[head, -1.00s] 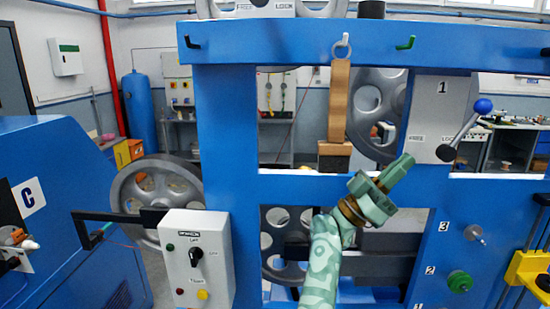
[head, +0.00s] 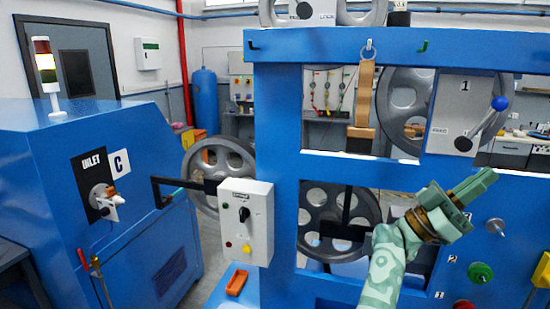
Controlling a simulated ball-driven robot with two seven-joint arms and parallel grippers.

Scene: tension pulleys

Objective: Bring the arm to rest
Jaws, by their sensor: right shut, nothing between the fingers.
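My right arm comes up from the bottom of the head view, pale green. Its gripper (head: 487,179) is shut and empty, pointing up and right in front of the blue frame (head: 280,130). The gripper is below the lever with the blue ball knob (head: 500,103) and above the green knob (head: 480,272), and looks apart from both. My left gripper is not in view.
A grey switch box (head: 245,215) sits on the frame's left post. A blue machine marked C (head: 150,230) stands left, with a signal lamp (head: 45,65). An orange tray (head: 237,282) lies low in the middle.

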